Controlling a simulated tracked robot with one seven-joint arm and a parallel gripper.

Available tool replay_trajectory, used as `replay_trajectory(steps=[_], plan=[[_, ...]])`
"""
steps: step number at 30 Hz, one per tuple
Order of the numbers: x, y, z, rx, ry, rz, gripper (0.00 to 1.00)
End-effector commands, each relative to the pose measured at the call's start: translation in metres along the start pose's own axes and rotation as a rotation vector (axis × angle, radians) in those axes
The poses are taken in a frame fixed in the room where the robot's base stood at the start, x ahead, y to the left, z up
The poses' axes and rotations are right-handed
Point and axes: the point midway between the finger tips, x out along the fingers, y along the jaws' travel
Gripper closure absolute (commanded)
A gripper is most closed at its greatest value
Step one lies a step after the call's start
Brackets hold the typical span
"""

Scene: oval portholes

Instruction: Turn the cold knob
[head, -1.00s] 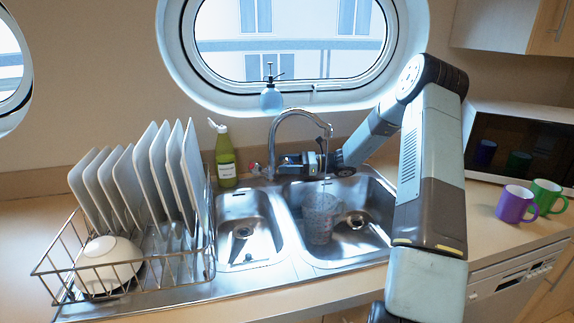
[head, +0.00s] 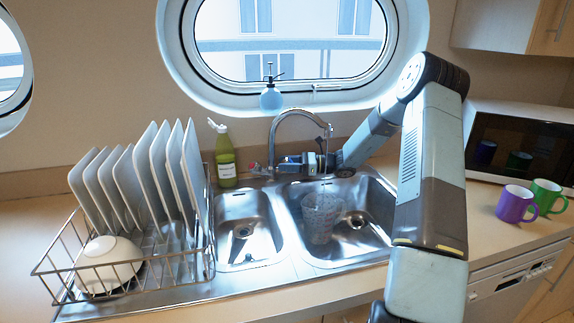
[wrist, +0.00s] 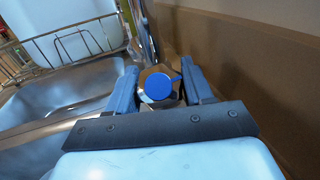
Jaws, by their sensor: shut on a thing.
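The cold knob shows in the wrist view as a metal knob with a blue cap (wrist: 158,86). It sits between the two fingers of my gripper (wrist: 157,88), which are shut on it. In the head view my gripper (head: 287,162) reaches in from the right, level, to the base of the curved chrome tap (head: 274,135). There the cold knob is hidden by my gripper. A small red mark of the tap (head: 253,165) shows just to the left.
The double sink (head: 243,262) lies below, with a clear container (head: 320,217) in its right basin. A green bottle (head: 225,155) stands left of the tap, near a dish rack (head: 140,285) with plates. Purple (head: 516,204) and green mugs (head: 547,197) stand right.

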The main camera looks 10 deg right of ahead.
Motion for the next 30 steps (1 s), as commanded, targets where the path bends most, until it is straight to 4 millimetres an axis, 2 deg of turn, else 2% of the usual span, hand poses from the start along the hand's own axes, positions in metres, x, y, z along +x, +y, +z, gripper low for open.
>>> replay_trajectory(steps=[5, 12, 13, 18, 19, 26, 30], plan=[[-0.0004, -0.0014, 0.0013, 0.065, -0.001, -0.066, 0.79], [-0.0005, -0.0019, 0.0012, 0.069, -0.001, -0.069, 0.79], [-0.0005, -0.0019, 0.0012, 0.069, -0.001, -0.069, 0.47], [-0.0004, -0.0016, 0.0008, 0.069, -0.001, -0.068, 0.31], [-0.0003, -0.0015, 0.0008, 0.069, -0.001, -0.068, 0.28], [-0.0006, -0.0011, 0.0005, 0.069, 0.000, -0.067, 0.28], [-0.0083, -0.0010, 0.0003, 0.069, 0.000, -0.069, 0.28]])
